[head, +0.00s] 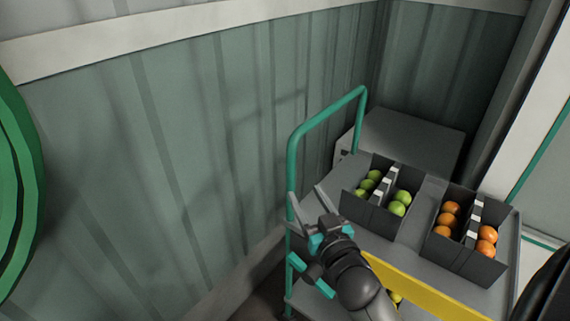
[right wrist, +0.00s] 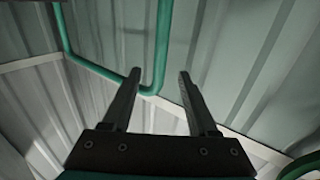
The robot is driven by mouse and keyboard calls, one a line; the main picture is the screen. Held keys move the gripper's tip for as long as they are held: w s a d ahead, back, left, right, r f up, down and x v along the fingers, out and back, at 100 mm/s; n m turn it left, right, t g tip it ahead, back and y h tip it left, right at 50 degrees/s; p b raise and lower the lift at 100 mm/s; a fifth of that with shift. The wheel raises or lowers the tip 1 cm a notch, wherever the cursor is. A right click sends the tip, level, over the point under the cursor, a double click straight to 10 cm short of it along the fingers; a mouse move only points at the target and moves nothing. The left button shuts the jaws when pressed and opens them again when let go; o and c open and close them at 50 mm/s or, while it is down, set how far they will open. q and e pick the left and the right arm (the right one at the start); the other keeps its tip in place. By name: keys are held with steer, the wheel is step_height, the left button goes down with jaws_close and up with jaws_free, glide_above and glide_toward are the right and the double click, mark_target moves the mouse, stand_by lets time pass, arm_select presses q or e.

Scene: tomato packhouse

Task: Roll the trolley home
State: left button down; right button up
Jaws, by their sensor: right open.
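The trolley (head: 421,239) is grey with a green tubular handle (head: 291,165) rising at its left end beside the wall. Its top deck carries a dark box of green tomatoes (head: 372,211) and a dark box of orange tomatoes (head: 458,257). My right gripper (head: 300,218) is open and empty at the handle's near upright. In the right wrist view the green handle (right wrist: 163,45) shows beyond and between the spread fingers (right wrist: 158,80). I cannot tell whether the tube is within the jaws. My left gripper is out of view.
A corrugated grey-green wall (head: 180,150) runs close along the handle side. A grey box (head: 415,135) stands in the corner behind the trolley. A yellow bar (head: 425,290) crosses the trolley's near side. A large green rounded thing (head: 20,190) is at the left edge.

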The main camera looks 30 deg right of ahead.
mark_target(293, 174)
steer(key=w, duration=0.3)
steer(key=w+d+b, duration=0.1)
steer(key=w, duration=0.3)
steer(key=w+d+b, duration=0.1)
steer(key=w, duration=0.3)
steer(key=shift+w+d+f, duration=0.1)
steer(key=shift+w, duration=0.15)
steer(key=shift+w+d, duration=0.1)
steer(key=shift+w, duration=0.45)
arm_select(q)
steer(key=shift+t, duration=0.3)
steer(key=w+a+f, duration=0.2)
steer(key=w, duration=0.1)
arm_select(e)
steer(key=shift+w, duration=0.2)
steer(key=c, duration=0.5)
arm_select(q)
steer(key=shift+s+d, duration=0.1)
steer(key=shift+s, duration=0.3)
arm_select(e)
jaws_close()
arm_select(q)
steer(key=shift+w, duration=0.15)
